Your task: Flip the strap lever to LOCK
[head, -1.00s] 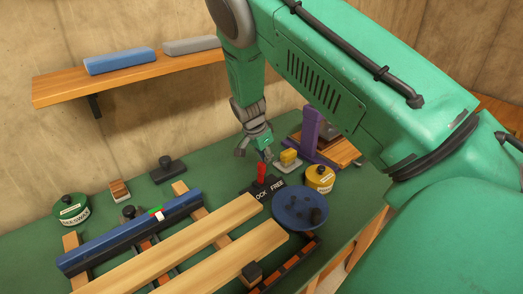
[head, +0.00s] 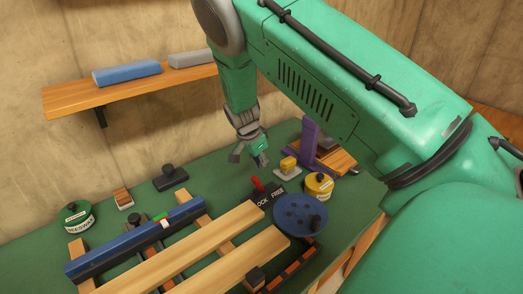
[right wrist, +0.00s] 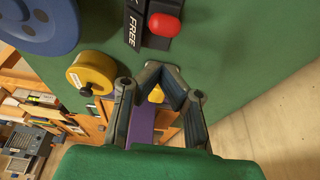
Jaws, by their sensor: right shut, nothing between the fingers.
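The strap lever is a red handle (head: 257,184) on a black base with white LOCK and FREE lettering (head: 270,195). My left gripper is not in view.
A blue dish (head: 300,214) and yellow tin (head: 319,185) stand right of the lever. A yellow block (head: 288,164) and purple stand (head: 309,145) are behind. Wooden slats (head: 205,247) and a blue bar (head: 135,240) lie in front.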

